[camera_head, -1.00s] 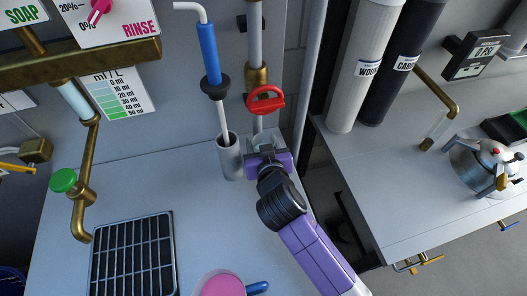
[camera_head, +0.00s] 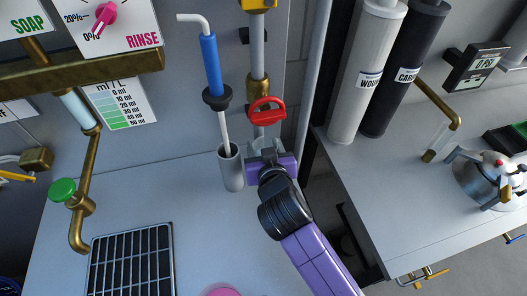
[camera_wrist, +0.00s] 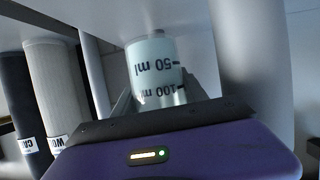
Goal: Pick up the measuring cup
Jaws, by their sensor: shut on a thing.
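The measuring cup (camera_wrist: 153,65) is pale and translucent, with dark "50 ml" and "100 ml" marks that appear upside down in the wrist view. My gripper (camera_head: 266,150) is shut on it, with fingers on either side. In the head view, my gripper is below the red valve handle and just right of a grey metal cylinder; the cup is mostly hidden there by the gripper. I cannot tell whether the cup touches the counter.
The grey cylinder (camera_head: 231,168) holds a blue-handled rod (camera_head: 210,65). A red valve handle (camera_head: 267,110) is on the pipe above. A black grate (camera_head: 130,262) lies at front left. A kettle (camera_head: 490,175) stands on the right counter, across a gap.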

